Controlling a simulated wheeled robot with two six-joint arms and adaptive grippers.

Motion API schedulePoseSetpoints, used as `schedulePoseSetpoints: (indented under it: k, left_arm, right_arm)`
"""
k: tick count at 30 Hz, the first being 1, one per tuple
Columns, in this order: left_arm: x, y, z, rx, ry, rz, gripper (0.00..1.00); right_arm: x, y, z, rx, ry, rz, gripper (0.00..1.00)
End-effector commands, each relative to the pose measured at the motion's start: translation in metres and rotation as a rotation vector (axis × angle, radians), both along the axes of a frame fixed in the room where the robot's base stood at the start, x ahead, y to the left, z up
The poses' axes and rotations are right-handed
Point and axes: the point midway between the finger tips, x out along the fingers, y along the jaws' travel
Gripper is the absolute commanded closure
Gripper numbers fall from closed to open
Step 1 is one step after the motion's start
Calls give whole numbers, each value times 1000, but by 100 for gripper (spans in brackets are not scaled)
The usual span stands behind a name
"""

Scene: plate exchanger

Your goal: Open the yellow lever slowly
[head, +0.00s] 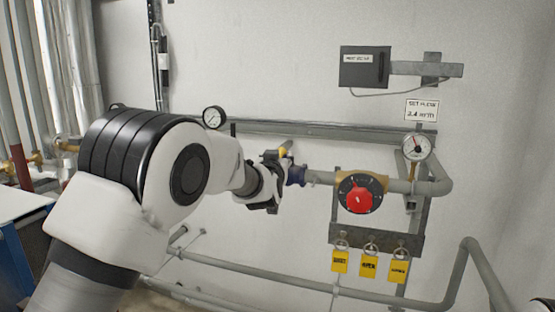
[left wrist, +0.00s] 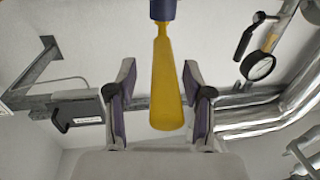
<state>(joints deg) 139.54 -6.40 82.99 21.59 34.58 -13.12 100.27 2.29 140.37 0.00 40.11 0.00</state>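The yellow lever (left wrist: 166,85) runs down the middle of the left wrist view from a dark blue valve part (left wrist: 163,9) at the top edge. My left gripper (left wrist: 158,78) is open, with one finger on each side of the lever and a gap showing on both sides. In the head view, my left gripper (head: 268,182) is at the left end of the pipe, beside the blue valve part (head: 296,175). It hides most of the lever there; only a small yellow piece (head: 283,152) shows.
A red knob (head: 358,198) on a dark dial sits right of the valve, with several yellow tags (head: 369,267) below. A gauge (head: 417,147) and a set-flow sign (head: 421,110) are at the right. A grey pipe (head: 260,277) runs low along the wall.

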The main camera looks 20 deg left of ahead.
Motion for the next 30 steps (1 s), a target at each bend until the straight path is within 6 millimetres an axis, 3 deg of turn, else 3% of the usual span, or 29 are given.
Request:
schedulePoseSetpoints:
  k: [7,15,19,30]
  left_arm:
    - [-18,-3,0,1,2,0,49]
    - [-86,-14,1,4,1,-1,49]
    - [-109,-17,0,3,0,-1,49]
    - [-119,-19,0,1,0,-1,49]
  right_arm:
    - [0,0,0,0,0,0,60]
    - [0,0,0,0,0,0,60]
    - [0,0,0,0,0,0,60]
    - [0,0,0,0,0,0,60]
